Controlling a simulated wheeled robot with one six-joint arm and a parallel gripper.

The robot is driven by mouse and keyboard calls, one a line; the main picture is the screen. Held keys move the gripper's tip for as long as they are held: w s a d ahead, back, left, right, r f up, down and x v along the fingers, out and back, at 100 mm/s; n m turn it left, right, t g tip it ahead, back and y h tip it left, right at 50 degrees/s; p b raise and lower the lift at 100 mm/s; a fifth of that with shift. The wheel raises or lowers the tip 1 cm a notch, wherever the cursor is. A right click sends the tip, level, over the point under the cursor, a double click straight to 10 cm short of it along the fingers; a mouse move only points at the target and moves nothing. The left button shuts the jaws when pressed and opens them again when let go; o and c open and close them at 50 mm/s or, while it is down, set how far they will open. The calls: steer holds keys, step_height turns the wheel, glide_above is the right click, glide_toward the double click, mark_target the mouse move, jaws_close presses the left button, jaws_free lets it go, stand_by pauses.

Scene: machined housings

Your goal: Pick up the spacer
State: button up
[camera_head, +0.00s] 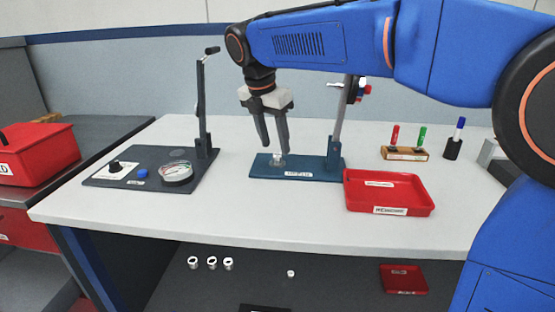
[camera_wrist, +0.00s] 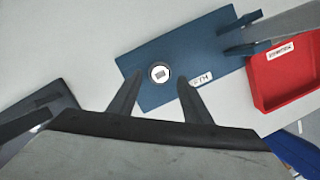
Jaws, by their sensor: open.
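A small pale round part (camera_head: 278,158) stands on the blue base plate (camera_head: 309,168) of a stand, and is likely the spacer or the part holding it. From above, in the wrist view, it is a white ring (camera_wrist: 153,69) with a dark middle and a small light rectangle inside. My gripper (camera_head: 275,147) is open, pointing down just above this part. The head view does not clearly show whether the fingers touch the part.
The stand's post (camera_head: 341,115) rises close to the right of my gripper. A red tray (camera_head: 418,196) is right of the plate. A dark gauge panel (camera_head: 137,184) with an upright lever is at left. Several small white rings (camera_head: 212,263) sit on the lower shelf.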

mark_target(277, 155)
steer(key=shift+x, duration=1.9)
steer(key=shift+c, duration=0.7)
jaws_close()
